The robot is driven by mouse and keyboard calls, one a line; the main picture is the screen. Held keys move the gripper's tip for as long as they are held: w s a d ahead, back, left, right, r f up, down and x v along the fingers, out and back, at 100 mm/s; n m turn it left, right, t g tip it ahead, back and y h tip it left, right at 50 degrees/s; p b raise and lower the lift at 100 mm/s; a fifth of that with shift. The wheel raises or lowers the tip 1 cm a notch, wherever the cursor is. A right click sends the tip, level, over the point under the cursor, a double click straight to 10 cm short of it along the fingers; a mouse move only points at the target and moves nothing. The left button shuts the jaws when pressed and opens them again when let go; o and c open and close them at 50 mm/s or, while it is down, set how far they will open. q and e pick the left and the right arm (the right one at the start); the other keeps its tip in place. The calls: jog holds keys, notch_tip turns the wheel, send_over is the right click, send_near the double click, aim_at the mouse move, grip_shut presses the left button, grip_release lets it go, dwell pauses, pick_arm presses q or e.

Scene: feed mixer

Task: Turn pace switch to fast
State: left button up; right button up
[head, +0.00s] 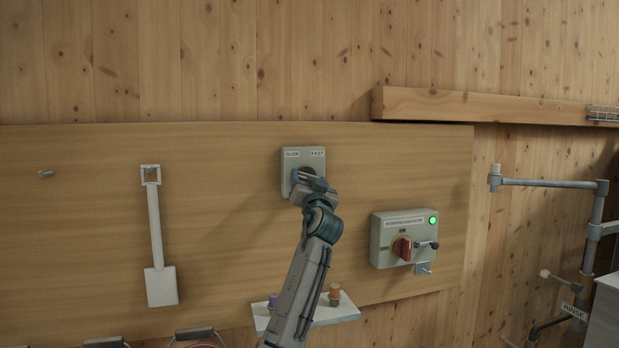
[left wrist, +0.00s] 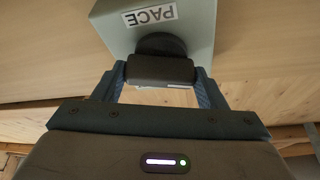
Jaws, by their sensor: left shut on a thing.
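The pace switch box (head: 290,160) is a pale grey-green box on the wooden wall panel, with a label at its upper left that seems to read SLOW and one at its upper right reading FAST. My left gripper (head: 305,176) is at the front of the box and covers most of its knob. In the left wrist view the box (left wrist: 196,25) carries a PACE label, and the dark round knob (left wrist: 161,45) sits on its face. My left gripper (left wrist: 160,82) is shut on the dark knob handle (left wrist: 160,69). I cannot tell which label the knob points to. My right gripper is not in view.
A second control box (head: 380,240) with a red rotary switch and a lit green lamp is to the right. A white scraper (head: 155,230) hangs at the left. A small white shelf (head: 340,310) with little pegs is below. Pipes (head: 597,215) stand at the far right.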

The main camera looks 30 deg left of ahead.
pick_arm(q)
jog(key=m+h+p, duration=0.1)
jog(key=m+p, duration=0.2)
jog(key=m+h+p, duration=0.1)
jog(key=m+p, duration=0.2)
jog(key=m+t+h+p, duration=0.1)
jog(key=m+h+p, duration=0.1)
jog(key=m+p, duration=0.1)
jog(key=shift+s+a+r+m, duration=0.1)
jog(key=shift+r+m, duration=0.25)
jog(key=shift+m, duration=0.05)
jog(key=shift+m+h+p, duration=0.4)
jog(key=shift+m+p, duration=0.1)
jog(key=shift+m, duration=0.1)
jog(key=shift+f+m+h+p, duration=0.15)
jog(key=shift+m+h+p, duration=0.25)
jog(key=shift+m, duration=0.5)
jog(key=m+g+h, duration=0.1)
jog(key=m, duration=0.3)
jog(key=shift+f, duration=0.1)
jog(key=shift+m+g, duration=0.3)
jog(key=o, duration=1)
